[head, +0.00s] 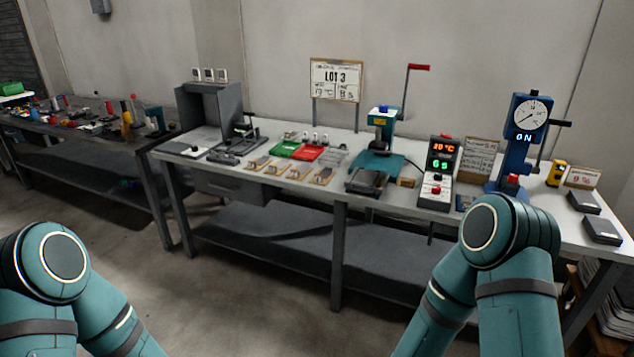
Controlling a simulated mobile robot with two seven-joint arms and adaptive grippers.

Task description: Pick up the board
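A framed white board (335,80) marked "LOT 3" stands upright on two posts at the back of the workbench (221,175). Several small flat tan pieces with grey tops (290,171) lie in a row near the bench's front edge. A green plate (286,149) and a red plate (307,153) lie behind them. I cannot tell which of these the task calls the board. Only links of my two arms show, at the lower left and lower right. Both my grippers are out of view, and nothing on the bench is seen being held.
A teal press (379,150), a box with lit digits (438,178) and a blue dial gauge stand (517,150) stand on the right half. A grey booth (212,112) stands at the left end. A second cluttered bench (60,140) is farther left. The floor in front is clear.

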